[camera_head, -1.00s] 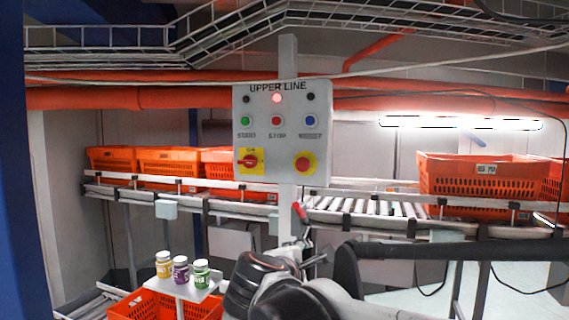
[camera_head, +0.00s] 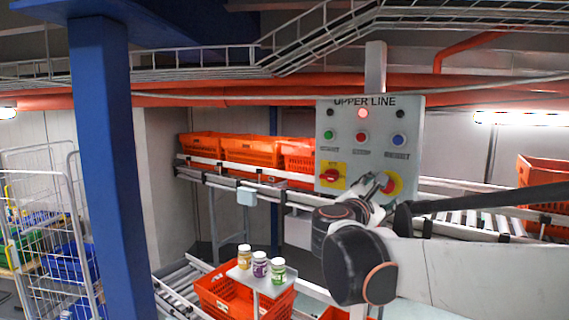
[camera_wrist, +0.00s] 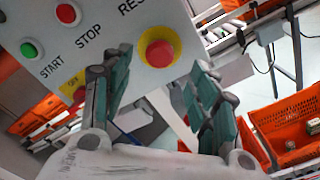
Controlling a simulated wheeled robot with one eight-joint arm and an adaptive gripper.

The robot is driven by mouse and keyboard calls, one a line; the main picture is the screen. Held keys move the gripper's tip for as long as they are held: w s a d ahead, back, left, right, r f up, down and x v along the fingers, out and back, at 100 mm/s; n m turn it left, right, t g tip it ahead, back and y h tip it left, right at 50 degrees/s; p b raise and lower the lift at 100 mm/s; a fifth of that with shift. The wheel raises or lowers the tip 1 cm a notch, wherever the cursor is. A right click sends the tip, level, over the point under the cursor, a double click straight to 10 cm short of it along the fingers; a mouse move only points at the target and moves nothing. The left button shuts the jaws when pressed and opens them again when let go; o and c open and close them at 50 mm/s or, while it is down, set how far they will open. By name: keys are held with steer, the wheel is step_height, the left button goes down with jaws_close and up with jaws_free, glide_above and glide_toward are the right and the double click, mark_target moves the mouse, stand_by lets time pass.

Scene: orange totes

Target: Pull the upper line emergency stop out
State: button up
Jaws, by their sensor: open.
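The upper line panel (camera_head: 408,118) is a light box on a post. Its emergency stop is a red mushroom button on a yellow round plate at the lower right, partly hidden by my arm in the head view (camera_head: 391,184). In the wrist view the emergency stop (camera_wrist: 158,54) sits beyond and between my fingertips. My gripper (camera_wrist: 155,72) is open, with its green-padded fingers spread and nothing between them. In the head view my gripper (camera_head: 376,184) is just in front of the panel's lower right. I cannot tell whether it touches the button.
A red rotary switch on a yellow plate (camera_head: 333,175) is left of the emergency stop. Green, red and blue buttons sit above. Orange totes (camera_head: 250,150) stand on the conveyor behind. Three jars stand on a small shelf (camera_head: 262,281). A blue pillar (camera_head: 107,150) is at the left.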

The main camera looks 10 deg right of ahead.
steer(key=p+x, duration=0.1)
steer(key=x, duration=0.6)
steer(key=shift+w+d, duration=0.1)
steer(key=shift+d, duration=0.05)
steer(key=shift+c, duration=0.3)
